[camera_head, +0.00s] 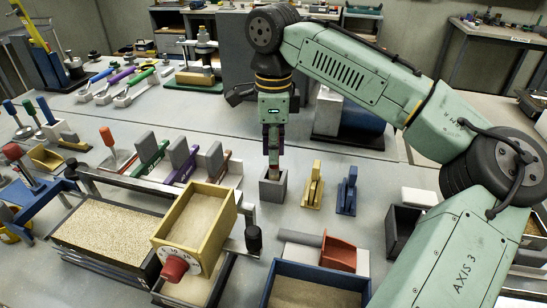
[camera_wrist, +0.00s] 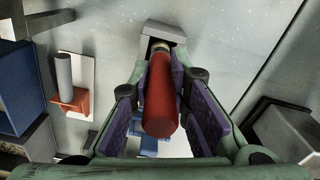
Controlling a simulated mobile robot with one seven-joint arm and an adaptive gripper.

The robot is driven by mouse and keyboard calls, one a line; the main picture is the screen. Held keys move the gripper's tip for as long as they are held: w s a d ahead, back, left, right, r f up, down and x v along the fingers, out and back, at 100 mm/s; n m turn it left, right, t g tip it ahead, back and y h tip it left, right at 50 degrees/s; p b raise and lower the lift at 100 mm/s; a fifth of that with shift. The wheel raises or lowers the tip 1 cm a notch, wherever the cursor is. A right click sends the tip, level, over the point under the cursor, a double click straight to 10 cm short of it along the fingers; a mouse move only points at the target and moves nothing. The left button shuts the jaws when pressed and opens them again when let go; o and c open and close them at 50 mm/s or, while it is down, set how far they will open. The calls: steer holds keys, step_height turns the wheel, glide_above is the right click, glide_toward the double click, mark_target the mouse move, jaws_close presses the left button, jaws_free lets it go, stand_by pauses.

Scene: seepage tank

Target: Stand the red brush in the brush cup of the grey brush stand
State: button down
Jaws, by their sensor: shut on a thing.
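The red brush (camera_wrist: 162,95) is in my gripper, its red handle between the two purple-padded fingers in the wrist view. My gripper (camera_head: 273,152) points straight down over the small grey brush cup (camera_head: 271,188) in the head view. The cup, a square open-topped block, also shows in the wrist view (camera_wrist: 176,31), beyond the fingers. The brush's far end lines up with the cup's dark opening. In the head view the fingers hide most of the brush. I cannot tell how far its lower end is inside the cup.
A yellow stand (camera_head: 313,187) and a blue stand (camera_head: 347,191) are close at the right. A yellow-framed box (camera_head: 226,205) with a red knob is at the front left. A red scoop (camera_head: 338,252) lies in front. Coloured tools in grey holders stand at the left.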

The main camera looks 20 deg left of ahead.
mark_target(274, 166)
steer(key=shift+f+p, duration=0.55)
steer(key=shift+f, duration=0.85)
steer(key=shift+f, duration=0.2)
steer(key=c, duration=1.5)
jaws_free()
steer(key=shift+c, duration=0.2)
steer(key=shift+f+b, duration=0.1)
steer(key=shift+b, duration=0.3)
